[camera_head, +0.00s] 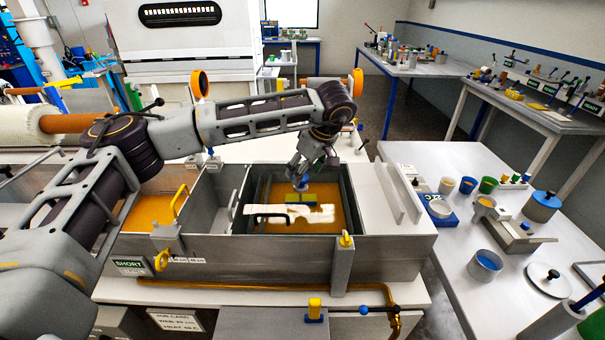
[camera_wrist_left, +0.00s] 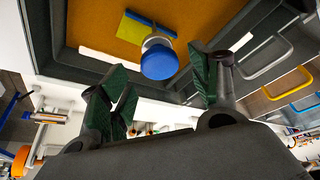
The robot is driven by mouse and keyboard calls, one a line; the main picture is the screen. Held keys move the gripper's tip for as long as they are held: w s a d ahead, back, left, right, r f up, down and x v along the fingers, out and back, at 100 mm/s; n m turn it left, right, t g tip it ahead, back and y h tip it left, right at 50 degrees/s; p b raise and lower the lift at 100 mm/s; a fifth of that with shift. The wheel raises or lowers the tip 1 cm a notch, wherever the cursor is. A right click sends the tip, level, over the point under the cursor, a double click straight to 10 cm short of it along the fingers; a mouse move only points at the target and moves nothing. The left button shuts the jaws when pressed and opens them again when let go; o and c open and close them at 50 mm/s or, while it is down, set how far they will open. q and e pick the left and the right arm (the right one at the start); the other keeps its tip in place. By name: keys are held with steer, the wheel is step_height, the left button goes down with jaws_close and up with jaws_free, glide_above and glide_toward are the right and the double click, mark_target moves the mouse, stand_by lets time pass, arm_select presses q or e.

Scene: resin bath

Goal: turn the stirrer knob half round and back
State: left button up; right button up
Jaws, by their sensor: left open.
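The stirrer knob (camera_wrist_left: 158,60) is a round blue cap on a pale stem, seen in the left wrist view above the orange resin. In the head view the blue knob (camera_head: 301,185) shows just below my left gripper (camera_head: 302,174), inside the right-hand resin bath (camera_head: 345,196). In the left wrist view my left gripper (camera_wrist_left: 163,84) is open and empty, its green-padded fingers spread wide. The knob lies ahead of the fingertips, between their directions. It looks apart from both fingers. A yellow-green block (camera_head: 307,198) sits beside the knob. My right gripper is in neither view.
A pale white piece (camera_head: 290,214) lies across the bath in front of the knob. Grey bath walls surround it closely, with a yellow-topped post (camera_head: 343,260) at the front. A side table (camera_head: 490,240) at the right carries cups and pots.

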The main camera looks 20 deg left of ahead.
arm_select(q)
steer(key=v, duration=0.9)
steer(key=shift+d+r, duration=0.15)
steer(key=shift+r, duration=0.2)
steer(key=shift+s, duration=0.1)
step_height(320, 180, up, 10)
steer(key=p, duration=0.9)
steer(key=shift+p, duration=0.35)
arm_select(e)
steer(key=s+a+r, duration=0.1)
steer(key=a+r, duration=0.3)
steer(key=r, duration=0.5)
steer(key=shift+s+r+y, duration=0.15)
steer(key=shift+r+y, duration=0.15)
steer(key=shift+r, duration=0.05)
